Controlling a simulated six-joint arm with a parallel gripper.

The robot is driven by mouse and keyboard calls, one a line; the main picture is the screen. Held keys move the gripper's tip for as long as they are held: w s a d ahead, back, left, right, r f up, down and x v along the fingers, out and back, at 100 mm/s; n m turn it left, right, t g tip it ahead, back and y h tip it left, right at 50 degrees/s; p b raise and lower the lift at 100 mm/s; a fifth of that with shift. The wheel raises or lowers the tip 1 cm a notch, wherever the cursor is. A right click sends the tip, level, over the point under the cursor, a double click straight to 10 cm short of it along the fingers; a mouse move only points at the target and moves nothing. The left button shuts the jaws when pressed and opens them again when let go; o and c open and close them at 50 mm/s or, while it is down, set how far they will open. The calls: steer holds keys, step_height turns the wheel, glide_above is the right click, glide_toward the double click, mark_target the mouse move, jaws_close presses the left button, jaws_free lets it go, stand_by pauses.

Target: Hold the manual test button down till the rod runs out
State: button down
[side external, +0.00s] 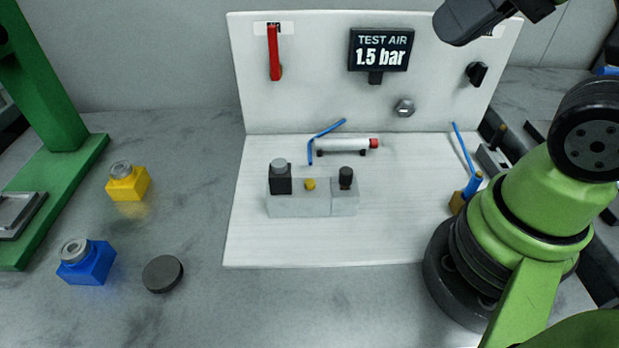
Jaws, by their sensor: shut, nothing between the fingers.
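A grey valve block (312,204) sits on the white board. On its top are a dark cube with a round grey cap (280,175), a small yellow button (310,184) and a black knob (346,177). No label shows which is the manual test button. Behind the block lies a pale cylinder (343,146) with a red end (374,143) at its right. No long bare rod shows beyond the red end. A dark part of my arm hangs at the top right, cut by the picture edge. My gripper's fingers are not in view.
The upright panel (320,80) carries a red lever (274,52), a display (381,50) reading TEST AIR 1.5 bar, and a black knob (476,74). Blue tubes (327,129) rise from the board. Yellow (127,186) and blue (86,264) blocks and a dark disc (163,274) stand left.

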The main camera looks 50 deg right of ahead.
stand_by(0.4)
steer(key=m+g+y, duration=0.6)
steer(key=m+y, duration=0.1)
steer(key=m, duration=1.8)
glide_above(309, 179)
step_height(309, 179, down, 13)
steer(key=shift+f, duration=0.15)
steer(key=shift+f, duration=4.4)
steer(key=shift+f, duration=0.1)
steer(key=shift+f, duration=0.3)
